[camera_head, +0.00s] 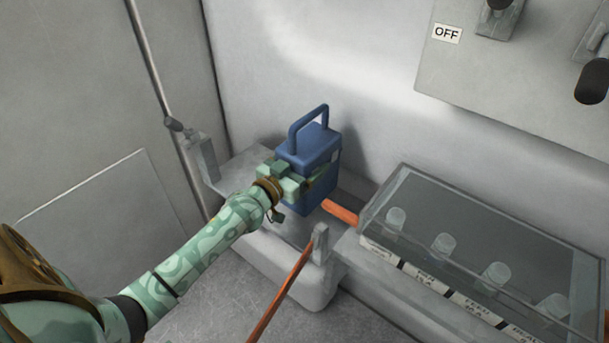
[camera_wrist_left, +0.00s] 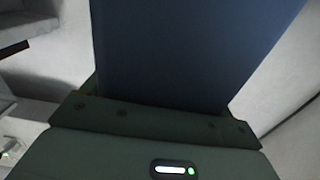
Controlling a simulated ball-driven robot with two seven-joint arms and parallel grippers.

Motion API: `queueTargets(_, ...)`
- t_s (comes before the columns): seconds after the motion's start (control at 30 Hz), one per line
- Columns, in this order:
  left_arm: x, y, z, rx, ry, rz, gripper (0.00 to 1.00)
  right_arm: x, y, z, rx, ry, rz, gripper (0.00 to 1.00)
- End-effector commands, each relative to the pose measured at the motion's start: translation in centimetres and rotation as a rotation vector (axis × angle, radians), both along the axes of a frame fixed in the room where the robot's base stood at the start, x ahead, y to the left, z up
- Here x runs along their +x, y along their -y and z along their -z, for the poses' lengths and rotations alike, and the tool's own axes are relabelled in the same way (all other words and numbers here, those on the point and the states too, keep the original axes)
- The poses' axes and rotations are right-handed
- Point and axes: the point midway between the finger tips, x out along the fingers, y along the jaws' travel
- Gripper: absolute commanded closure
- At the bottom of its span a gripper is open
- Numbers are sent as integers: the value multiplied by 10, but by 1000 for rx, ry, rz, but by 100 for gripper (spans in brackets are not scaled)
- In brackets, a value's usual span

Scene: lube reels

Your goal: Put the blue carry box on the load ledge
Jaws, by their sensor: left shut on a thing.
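The blue carry box (camera_head: 313,147) is upright, with its loop handle on top. In the head view my left gripper (camera_head: 298,183) is shut on its body from the front left. In the left wrist view the box (camera_wrist_left: 185,50) fills the middle, between my jaws (camera_wrist_left: 150,120). A grey ledge (camera_head: 237,170), seemingly the load ledge, lies under and around the box against the back wall. The box's lower end is over it; I cannot tell whether it touches. My right gripper is not in view.
A clear-lidded case (camera_head: 480,240) with several capped jars and labels stands right of the box. An orange bar (camera_head: 341,211) lies between them, and an orange rod (camera_head: 280,292) slants in front. A grey post (camera_head: 208,158) stands left. An OFF panel (camera_head: 520,75) hangs above right.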

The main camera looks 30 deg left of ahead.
Motion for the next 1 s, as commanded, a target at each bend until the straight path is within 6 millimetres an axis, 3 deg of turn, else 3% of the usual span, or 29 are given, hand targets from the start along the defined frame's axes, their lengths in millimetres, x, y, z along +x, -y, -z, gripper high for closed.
queueTargets(0.03,1,0,17,-3,-5,-1,57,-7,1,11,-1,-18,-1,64)
queueTargets(0.13,0,0,33,-3,-5,-1,57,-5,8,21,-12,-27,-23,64)
queueTargets(0.5,0,-1,32,0,1,-1,57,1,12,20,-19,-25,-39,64)
queueTargets(0.53,-1,0,34,0,-3,-1,11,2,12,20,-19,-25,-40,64)
queueTargets(0.57,-1,0,34,0,-3,-1,3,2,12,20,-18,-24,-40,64)
queueTargets(0.83,-1,0,30,-1,-1,-1,0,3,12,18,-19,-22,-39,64)
queueTargets(1.0,-24,-2,30,1,-4,0,0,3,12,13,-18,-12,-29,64)
